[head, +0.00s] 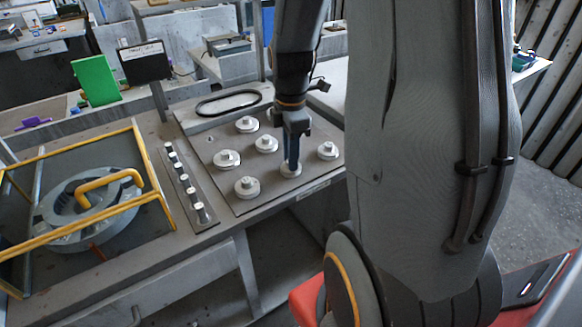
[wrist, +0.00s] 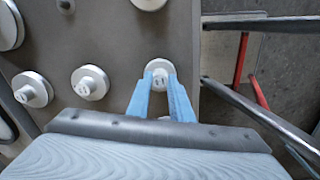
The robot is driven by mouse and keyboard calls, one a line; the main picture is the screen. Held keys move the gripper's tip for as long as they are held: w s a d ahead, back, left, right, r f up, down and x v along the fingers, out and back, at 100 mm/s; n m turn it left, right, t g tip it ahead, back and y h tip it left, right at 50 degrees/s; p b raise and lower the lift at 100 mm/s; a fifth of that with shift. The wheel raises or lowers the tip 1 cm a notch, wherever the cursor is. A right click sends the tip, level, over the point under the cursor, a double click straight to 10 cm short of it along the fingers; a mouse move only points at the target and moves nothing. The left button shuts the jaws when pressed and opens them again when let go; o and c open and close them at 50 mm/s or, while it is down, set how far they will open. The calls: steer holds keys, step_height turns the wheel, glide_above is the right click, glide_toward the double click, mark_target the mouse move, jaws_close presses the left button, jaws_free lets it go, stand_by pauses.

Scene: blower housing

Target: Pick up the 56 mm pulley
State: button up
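Several pale round pulleys with raised hubs stand on a grey plate (head: 222,168) on the bench. My gripper (head: 291,160) points down at the pulley at the plate's front edge (head: 291,171). In the wrist view the blue fingers (wrist: 160,80) reach on either side of that pulley's hub, with its disc (wrist: 158,65) showing beyond the tips. Whether the fingers press on the hub cannot be told. The hub's marking is too small to read, so I cannot tell which pulley is 56 mm. The pulley appears to sit on the plate.
Neighbouring pulleys stand to the left (head: 247,187) and right (head: 327,150). A black belt ring (head: 228,103) lies at the plate's back. A row of small shafts (head: 185,182) and a yellow-framed fixture (head: 85,205) are to the left. A dark screen (head: 145,62) stands behind.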

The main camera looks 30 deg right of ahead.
jaws_close()
step_height(320, 180, up, 15)
steer(key=p, duration=0.3)
steer(key=shift+p, duration=0.4)
steer(key=s+a+r+p, duration=0.2)
steer(key=s+p, duration=0.4)
steer(key=s, duration=0.2)
steer(key=shift+s+a, duration=0.25)
steer(key=shift+s, duration=0.05)
stand_by(0.4)
